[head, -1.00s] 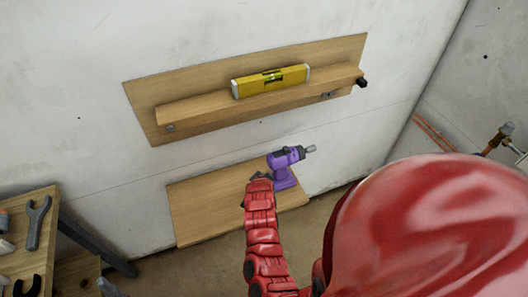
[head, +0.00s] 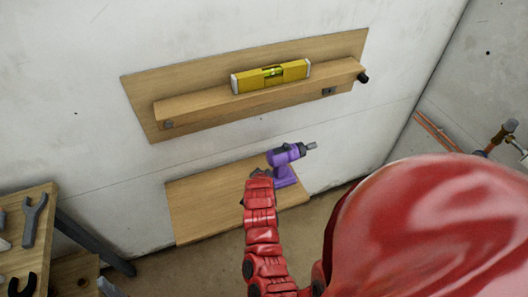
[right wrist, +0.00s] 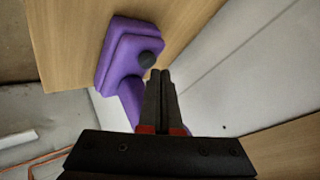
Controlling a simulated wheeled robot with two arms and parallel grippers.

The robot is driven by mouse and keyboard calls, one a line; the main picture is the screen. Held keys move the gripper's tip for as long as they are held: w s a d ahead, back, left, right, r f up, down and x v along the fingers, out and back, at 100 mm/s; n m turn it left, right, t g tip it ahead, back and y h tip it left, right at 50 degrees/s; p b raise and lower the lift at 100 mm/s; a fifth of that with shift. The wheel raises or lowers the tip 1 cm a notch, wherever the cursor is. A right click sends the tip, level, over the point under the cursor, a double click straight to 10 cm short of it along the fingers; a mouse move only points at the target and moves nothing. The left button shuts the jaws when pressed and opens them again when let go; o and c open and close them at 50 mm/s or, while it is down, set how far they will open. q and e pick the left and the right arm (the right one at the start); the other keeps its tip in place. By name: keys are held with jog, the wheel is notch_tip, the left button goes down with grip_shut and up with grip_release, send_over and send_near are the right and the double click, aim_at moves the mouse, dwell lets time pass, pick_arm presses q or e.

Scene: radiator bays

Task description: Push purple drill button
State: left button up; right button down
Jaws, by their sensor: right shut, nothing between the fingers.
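The purple drill (head: 285,168) stands on the low wooden board against the wall, with its grey tip pointing right. It also shows in the right wrist view (right wrist: 118,58), close to the fingers. A dark round button (right wrist: 147,59) sits on its purple surface. My right gripper (right wrist: 160,73) is shut and empty, its fingertips just beside and below the button in that picture. I cannot tell whether they touch it. In the head view my right gripper (head: 258,174) is just left of the drill, mostly hidden by my own red arm. My left gripper is not in view.
The low wooden board (head: 200,205) lies under the drill. Above it, a wall shelf (head: 200,107) holds a yellow spirit level (head: 270,76). A wooden bench (head: 38,255) with a wrench (head: 34,218) is at left. Copper pipes (head: 437,130) are at right.

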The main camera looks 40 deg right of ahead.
jog(key=shift+r, duration=0.1)
notch_tip(320, 180, up, 6)
jog(key=shift+f+p, duration=0.1)
jog(key=shift+p, duration=1.1)
